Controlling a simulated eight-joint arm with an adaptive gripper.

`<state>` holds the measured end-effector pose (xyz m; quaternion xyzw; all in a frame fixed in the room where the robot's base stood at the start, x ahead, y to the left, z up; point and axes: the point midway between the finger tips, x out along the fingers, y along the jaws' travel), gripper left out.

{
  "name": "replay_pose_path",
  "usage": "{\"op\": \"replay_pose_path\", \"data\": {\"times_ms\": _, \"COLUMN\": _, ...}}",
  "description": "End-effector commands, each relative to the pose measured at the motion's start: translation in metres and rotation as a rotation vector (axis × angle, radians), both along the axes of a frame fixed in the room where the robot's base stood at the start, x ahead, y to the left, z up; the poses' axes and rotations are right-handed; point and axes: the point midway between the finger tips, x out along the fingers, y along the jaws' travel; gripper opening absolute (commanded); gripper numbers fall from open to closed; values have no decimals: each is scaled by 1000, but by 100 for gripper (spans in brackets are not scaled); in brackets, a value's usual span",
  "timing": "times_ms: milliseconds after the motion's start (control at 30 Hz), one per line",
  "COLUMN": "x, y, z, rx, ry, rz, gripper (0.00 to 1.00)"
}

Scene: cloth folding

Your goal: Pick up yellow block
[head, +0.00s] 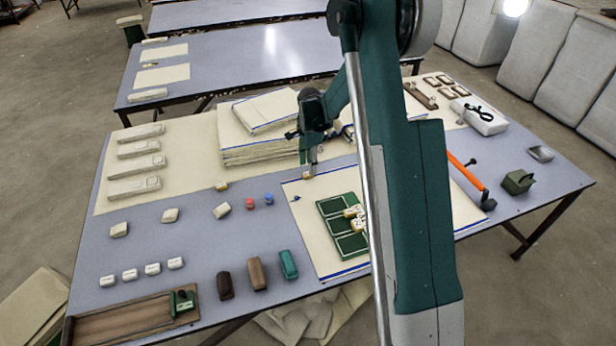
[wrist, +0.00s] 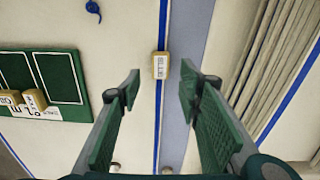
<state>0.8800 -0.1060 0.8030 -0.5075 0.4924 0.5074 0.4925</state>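A small yellow-tan block (wrist: 160,65) with dark lettering on a pale face lies at the blue-striped edge of the cream cloth in the wrist view. In the head view this block (head: 307,175) shows just below my gripper (head: 310,158). In the wrist view my gripper (wrist: 160,88) is open, with its fingers on either side of the block's line and the block a little beyond the tips. Nothing is between the fingers. Other yellowish blocks (head: 353,211) sit on the green board, and another (head: 222,186) lies farther left on the table.
The green board (head: 328,208) lies on the cream cloth (head: 305,190). A stack of folded cloth (head: 250,150) stands close behind my gripper. Red (head: 268,198) and blue (head: 249,204) pieces lie left. A small blue item (wrist: 93,8) is on the cloth. Bare grey table shows around (head: 190,245).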

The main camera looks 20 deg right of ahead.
Motion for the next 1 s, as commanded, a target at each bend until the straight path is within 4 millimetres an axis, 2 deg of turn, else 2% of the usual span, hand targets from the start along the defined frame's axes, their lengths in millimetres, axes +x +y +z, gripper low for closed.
{"op": "replay_pose_path", "data": {"times_ms": 200, "x": 1, "y": 2, "z": -26, "rx": 0, "ry": 0, "rz": 0, "gripper": 35}}
{"op": "replay_pose_path", "data": {"times_ms": 400, "x": 0, "y": 2, "z": -42, "rx": 0, "ry": 0, "rz": 0, "gripper": 35}}
{"op": "replay_pose_path", "data": {"times_ms": 1000, "x": 0, "y": 2, "z": -44, "rx": 0, "ry": 0, "rz": 0, "gripper": 35}}
